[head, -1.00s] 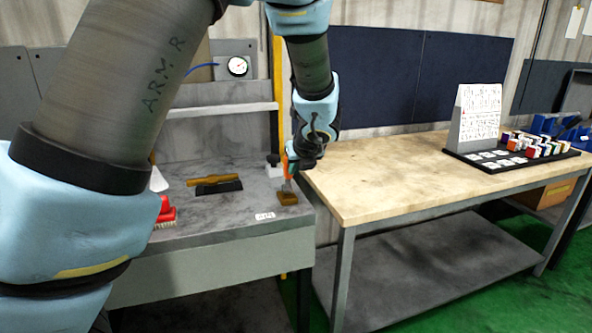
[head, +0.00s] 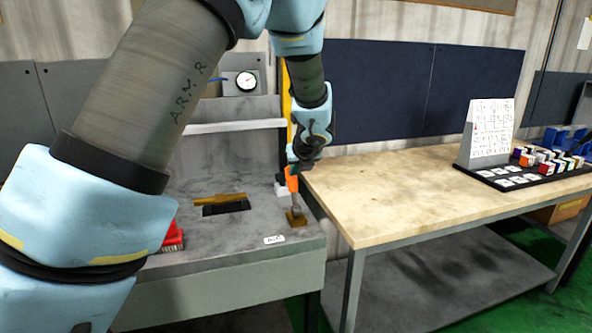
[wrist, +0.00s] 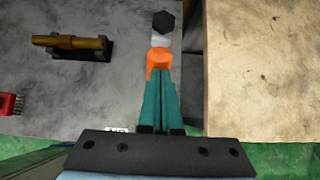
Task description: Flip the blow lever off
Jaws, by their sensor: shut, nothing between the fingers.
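In the head view, a lever with an orange handle (head: 292,183) and a grey stem (head: 295,203) rises from a small brass-brown block (head: 297,218), near the right end of the grey bench. I take it for the blow lever. It stands close to upright. My gripper (head: 292,169) is at the top of the orange handle. In the wrist view, the teal fingers of my gripper (wrist: 157,82) are together and empty, with the orange handle (wrist: 160,63) right at their tips. I cannot tell whether they touch it. The fingers hide the lever's lower part there.
A white piece with a black knob (wrist: 164,22) stands just beyond the lever. A brown bar on a black holder (head: 226,205) and a red brush (head: 172,240) lie left on the grey bench (head: 240,258). A wooden-topped table (head: 400,190) stands close on the right.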

